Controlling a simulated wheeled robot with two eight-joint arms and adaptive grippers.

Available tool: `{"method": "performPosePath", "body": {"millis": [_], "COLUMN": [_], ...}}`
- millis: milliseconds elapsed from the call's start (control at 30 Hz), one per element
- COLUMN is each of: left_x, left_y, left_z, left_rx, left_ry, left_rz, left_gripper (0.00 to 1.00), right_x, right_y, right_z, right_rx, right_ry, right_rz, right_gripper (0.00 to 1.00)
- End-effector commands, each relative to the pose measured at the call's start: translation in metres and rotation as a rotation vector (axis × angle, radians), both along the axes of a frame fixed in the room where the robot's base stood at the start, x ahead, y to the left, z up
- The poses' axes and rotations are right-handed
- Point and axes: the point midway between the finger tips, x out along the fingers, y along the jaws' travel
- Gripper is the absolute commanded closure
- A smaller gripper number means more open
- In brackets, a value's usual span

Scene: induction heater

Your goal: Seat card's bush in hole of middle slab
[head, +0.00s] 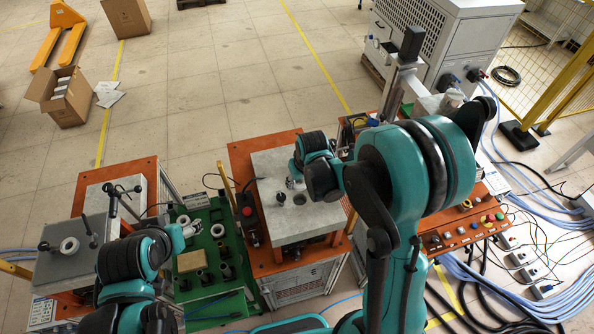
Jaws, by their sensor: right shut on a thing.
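The middle slab (268,165) is a pale grey plate on an orange-topped stand, with a dark round hole (300,199) in it. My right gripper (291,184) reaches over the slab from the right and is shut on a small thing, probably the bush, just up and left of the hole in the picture. The thing is too small and too covered to make out clearly. A tan square card (191,261) lies on the green table (213,297). My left gripper (180,236) is over that table's upper left part; its fingers are too small to read.
A dark knobbed part (281,198) stands on the slab left of the hole. A red-button box (247,211) is at the slab's left edge. Several dark sleeves and pale rings are on the green table. A grey slab with a white ring (69,245) stands at left.

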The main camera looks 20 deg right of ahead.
Motion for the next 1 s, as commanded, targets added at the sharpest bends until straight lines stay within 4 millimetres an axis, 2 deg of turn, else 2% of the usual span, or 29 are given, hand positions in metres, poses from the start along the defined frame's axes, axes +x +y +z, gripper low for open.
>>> {"method": "performPosePath", "body": {"millis": [267, 700, 1000], "left_x": [-0.001, -0.001, -0.001], "left_y": [0.000, 0.000, 0.000], "left_z": [-0.011, -0.041, -0.051], "left_rx": [0.000, 0.000, 0.000], "left_ry": [0.000, 0.000, 0.000], "left_rz": [0.000, 0.000, 0.000], "left_gripper": [0.34, 0.34, 0.34], "right_x": [0.000, -0.001, -0.001], "right_y": [0.000, 0.000, 0.000], "right_z": [-0.015, -0.060, -0.067], "right_rx": [0.000, 0.000, 0.000], "right_ry": [0.000, 0.000, 0.000], "right_rz": [0.000, -0.001, -0.001], "right_gripper": [0.90, 0.90, 0.90]}}
